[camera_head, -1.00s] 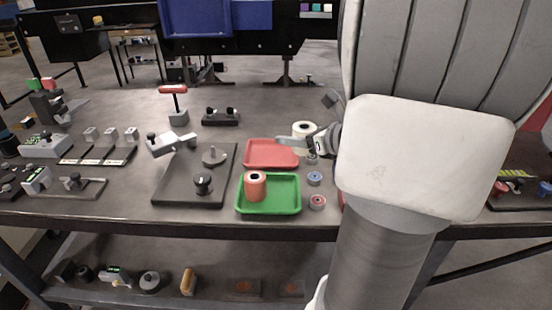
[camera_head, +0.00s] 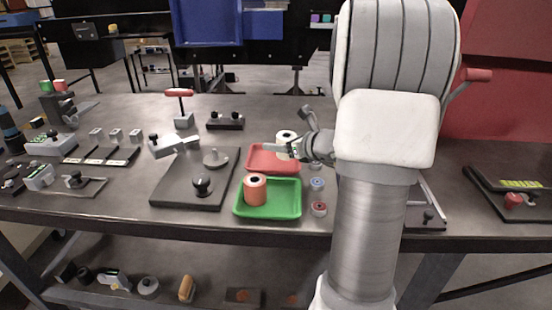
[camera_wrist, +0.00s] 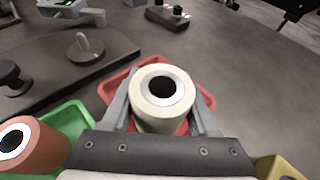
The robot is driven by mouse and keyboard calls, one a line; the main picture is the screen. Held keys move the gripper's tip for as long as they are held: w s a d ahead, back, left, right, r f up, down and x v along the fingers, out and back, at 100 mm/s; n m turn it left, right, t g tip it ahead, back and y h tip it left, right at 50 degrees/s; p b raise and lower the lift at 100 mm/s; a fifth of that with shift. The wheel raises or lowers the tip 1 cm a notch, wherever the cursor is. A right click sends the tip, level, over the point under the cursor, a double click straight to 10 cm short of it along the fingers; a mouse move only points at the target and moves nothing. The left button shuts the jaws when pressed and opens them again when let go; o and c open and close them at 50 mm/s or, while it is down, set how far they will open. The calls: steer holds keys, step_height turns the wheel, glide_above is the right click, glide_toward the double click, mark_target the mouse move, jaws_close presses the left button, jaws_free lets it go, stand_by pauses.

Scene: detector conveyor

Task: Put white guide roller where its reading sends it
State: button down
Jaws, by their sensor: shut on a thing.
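The white guide roller (camera_wrist: 162,98) is between the two fingers of my gripper (camera_wrist: 163,112), which is shut on it. In the wrist view the roller stands upright, its dark bore facing the camera, with the red tray (camera_wrist: 205,103) beneath or behind it. In the head view my gripper (camera_head: 291,149) and the roller (camera_head: 286,136) are at the right back part of the red tray (camera_head: 262,166). I cannot tell whether the roller touches the tray floor. The green tray (camera_head: 268,212) in front holds an orange-red roller (camera_head: 255,189), also seen in the wrist view (camera_wrist: 28,145).
Left of the trays is a dark plate (camera_head: 181,187) with knobs. Small blue (camera_head: 317,184) and red (camera_head: 319,209) ringed pieces lie right of the trays. A red-handled device (camera_head: 181,107) and a black block (camera_head: 225,121) stand behind. Bare table lies behind the red tray.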

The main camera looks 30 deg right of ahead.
mark_target(278, 164)
steer(key=shift+w+f, duration=0.3)
steer(key=shift+f, duration=0.15)
steer(key=shift+f+b, duration=0.65)
steer(key=shift+f, duration=1)
steer(key=shift+f, duration=0.2)
steer(key=shift+c, duration=0.8)
jaws_free()
steer(key=shift+r, duration=0.15)
steer(key=shift+s+d+r, duration=0.1)
steer(key=shift+s+r, duration=0.1)
steer(key=p+v, duration=0.2)
steer(key=v, duration=0.9)
steer(key=shift+s+f, duration=0.1)
steer(key=shift+s, duration=0.25)
